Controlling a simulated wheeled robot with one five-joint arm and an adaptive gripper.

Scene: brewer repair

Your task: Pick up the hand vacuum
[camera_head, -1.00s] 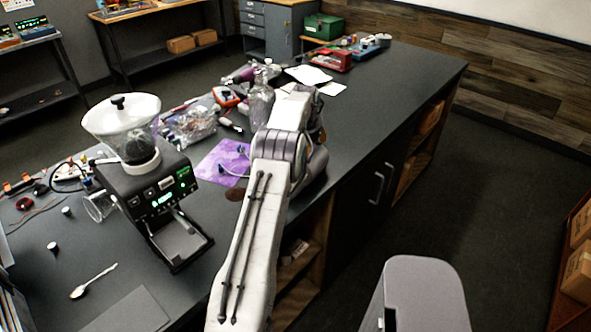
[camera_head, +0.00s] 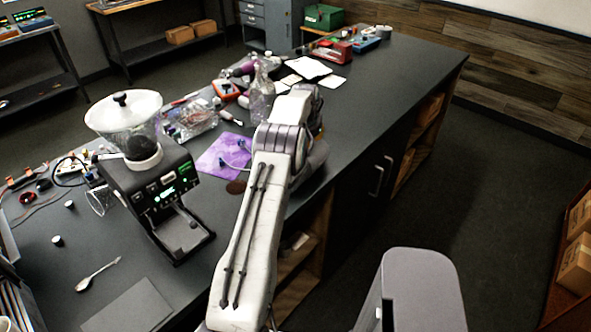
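A purple and grey object (camera_head: 243,68) lies on the far part of the dark workbench, behind a clear bottle. It may be the hand vacuum, but it is small and partly hidden, so I cannot be sure. My white arm reaches forward over the bench's right side and bends at its far end. My gripper's fingers are hidden behind the arm, so I see neither their opening nor anything held.
A coffee grinder (camera_head: 148,180) stands at the left on the workbench (camera_head: 400,85). A clear bottle (camera_head: 262,95), a purple mat (camera_head: 222,155) and small parts crowd the middle. White papers (camera_head: 308,67) and a red box (camera_head: 333,51) lie farther back. The right floor is open.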

